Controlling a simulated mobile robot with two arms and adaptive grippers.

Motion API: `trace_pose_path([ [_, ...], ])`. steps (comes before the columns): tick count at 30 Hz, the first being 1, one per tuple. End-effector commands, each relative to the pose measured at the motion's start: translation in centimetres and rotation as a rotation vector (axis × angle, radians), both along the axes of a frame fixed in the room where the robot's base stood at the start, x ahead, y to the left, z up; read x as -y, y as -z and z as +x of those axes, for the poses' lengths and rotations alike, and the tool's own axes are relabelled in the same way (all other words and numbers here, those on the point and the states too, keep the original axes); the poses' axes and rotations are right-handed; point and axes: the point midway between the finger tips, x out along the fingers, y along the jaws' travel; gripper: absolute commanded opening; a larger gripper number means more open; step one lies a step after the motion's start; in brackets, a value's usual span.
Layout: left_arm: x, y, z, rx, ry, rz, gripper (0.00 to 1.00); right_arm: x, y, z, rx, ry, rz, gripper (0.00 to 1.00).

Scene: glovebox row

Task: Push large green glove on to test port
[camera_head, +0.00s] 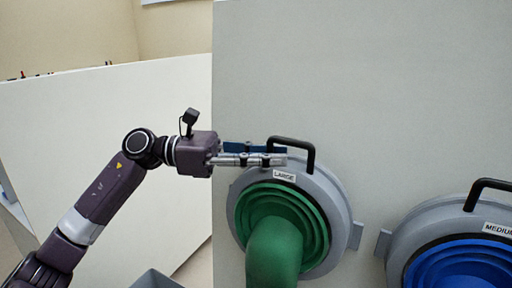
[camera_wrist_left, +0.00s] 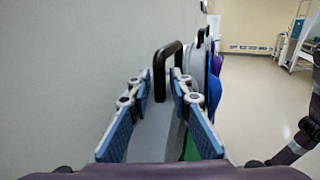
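The large green glove (camera_head: 274,250) hangs from a round grey port ring (camera_head: 335,205) labelled LARGE, on a pale upright panel. A black handle (camera_head: 308,153) arches from the top of this ring; it also shows in the left wrist view (camera_wrist_left: 160,72). My left gripper (camera_head: 284,155) is at the top of the ring, beside the handle. In the left wrist view its blue-padded fingers (camera_wrist_left: 160,88) are apart, with the handle between or just beyond their tips. I cannot tell whether they touch it. A sliver of green shows below the right finger. My right gripper is not visible.
A blue glove (camera_head: 465,270) in a grey ring labelled MEDIUM, with its own black handle (camera_head: 480,192), is to the right. A low white wall (camera_head: 110,150) stands behind my left arm. A grey bin (camera_head: 158,280) is at the bottom. Open floor (camera_wrist_left: 255,100) lies right in the wrist view.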

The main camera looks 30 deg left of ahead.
Motion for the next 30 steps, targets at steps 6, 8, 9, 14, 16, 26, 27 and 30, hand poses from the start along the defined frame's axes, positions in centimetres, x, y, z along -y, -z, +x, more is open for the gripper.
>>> trace_pose_path([
  [6, 0.2, 0.1, 0.1, 0.0, 0.0, 0.001, 0.19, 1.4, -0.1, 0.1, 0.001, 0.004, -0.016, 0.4],
  [8, 0.2, 0.1, 0.1, 0.0, 0.0, 0.001, 0.19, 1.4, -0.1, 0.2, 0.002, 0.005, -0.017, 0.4],
  [9, 0.2, 0.1, 0.1, 0.0, 0.0, 0.001, 0.17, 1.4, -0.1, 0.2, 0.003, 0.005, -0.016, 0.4],
  [14, 0.2, 0.1, 0.1, -0.001, 0.0, 0.001, 0.0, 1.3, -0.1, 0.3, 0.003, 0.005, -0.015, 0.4],
  [16, 0.2, 0.1, 0.1, -0.001, 0.0, 0.001, 0.0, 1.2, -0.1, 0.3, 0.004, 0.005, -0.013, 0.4],
  [26, 0.2, 0.1, 0.1, -0.002, -0.001, -0.001, 0.0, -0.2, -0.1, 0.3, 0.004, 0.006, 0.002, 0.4],
  [27, 0.2, 0.1, 0.1, -0.002, -0.001, -0.001, 0.0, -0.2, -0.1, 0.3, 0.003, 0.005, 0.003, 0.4],
  [30, 0.2, 0.1, 0.1, -0.002, -0.001, -0.001, 0.0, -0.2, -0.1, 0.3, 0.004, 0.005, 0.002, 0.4],
])
